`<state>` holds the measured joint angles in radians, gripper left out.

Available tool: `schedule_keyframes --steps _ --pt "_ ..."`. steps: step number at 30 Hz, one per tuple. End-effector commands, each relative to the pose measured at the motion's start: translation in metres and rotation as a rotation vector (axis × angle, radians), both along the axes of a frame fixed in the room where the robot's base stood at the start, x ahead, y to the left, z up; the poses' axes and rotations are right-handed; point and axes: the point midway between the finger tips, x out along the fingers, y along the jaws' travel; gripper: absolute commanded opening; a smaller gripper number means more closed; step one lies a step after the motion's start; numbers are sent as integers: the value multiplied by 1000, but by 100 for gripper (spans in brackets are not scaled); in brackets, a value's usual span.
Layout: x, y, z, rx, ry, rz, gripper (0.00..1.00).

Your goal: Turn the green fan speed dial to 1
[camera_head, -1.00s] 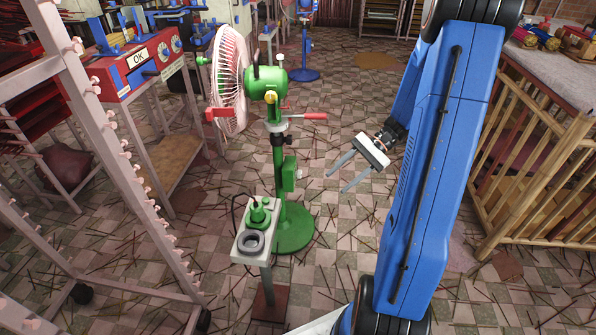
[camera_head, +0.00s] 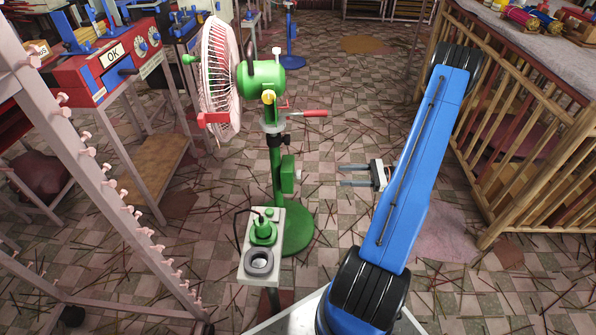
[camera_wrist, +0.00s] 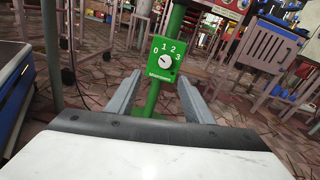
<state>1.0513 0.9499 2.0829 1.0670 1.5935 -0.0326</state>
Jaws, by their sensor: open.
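The green fan (camera_head: 265,80) stands upright on a green post and round base. A green control box (camera_head: 288,175) sits on its post, with a small white knob on its right side. In the wrist view the box (camera_wrist: 165,75) faces me, with a white dial (camera_wrist: 166,61) marked 0, 1, 2 and 3. The dial's exact setting is too small to tell. My gripper (camera_head: 341,175) is open and empty, right of the box and apart from it. In the wrist view its two fingers (camera_wrist: 158,80) reach toward the box, one on each side of the picture centre.
A pedestal (camera_head: 280,238) with a green fitting and grey ring stands in front of the fan. A pink peg rack (camera_head: 95,165) is at the left. A bamboo railing (camera_head: 500,120) stands at the right. Floor between the fan and railing is open, strewn with sticks.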

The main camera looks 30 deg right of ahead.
Motion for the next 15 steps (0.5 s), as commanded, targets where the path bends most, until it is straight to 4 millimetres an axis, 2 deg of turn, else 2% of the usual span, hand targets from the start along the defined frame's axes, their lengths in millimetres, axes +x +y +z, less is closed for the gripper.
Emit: schedule_keyframes --steps 3,7,11,15 --pt "-3 -9 -11 30 3 -37 47" --pt "-2 -9 -14 38 3 -48 47" --pt "5 1 -14 38 3 -46 47" --pt "17 20 -14 39 5 -44 47"
